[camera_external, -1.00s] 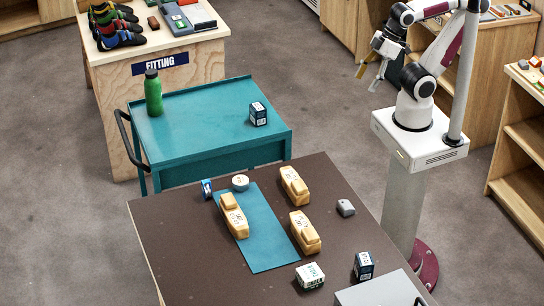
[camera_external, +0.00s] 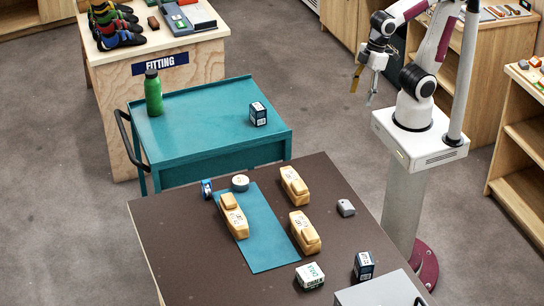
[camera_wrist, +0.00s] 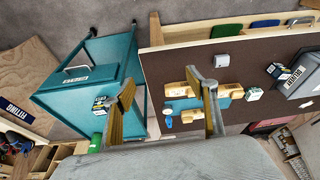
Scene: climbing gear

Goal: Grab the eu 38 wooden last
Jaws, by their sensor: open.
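Three similar yellow wooden lasts with dark markings lie on the brown table; I cannot read which is EU 38. One last (camera_external: 233,215) lies on the blue-green mat (camera_external: 262,238). A second last (camera_external: 294,186) lies right of the mat towards the back. The third last (camera_external: 305,232) lies nearer the front, at the mat's right edge. My gripper (camera_external: 363,89) hangs open and empty in the air, well above and behind the table. In the wrist view my gripper (camera_wrist: 168,89) shows spread fingers, with the lasts (camera_wrist: 190,116) beyond the right finger, which partly hides the group.
On the table (camera_external: 170,250) are a grey block (camera_external: 346,207), a white round tin (camera_external: 240,183), a blue item (camera_external: 207,188), a white-green box (camera_external: 310,275), a dark box (camera_external: 364,265) and a grey case (camera_external: 380,292). A teal cart (camera_external: 200,125) holds a green bottle (camera_external: 153,93).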

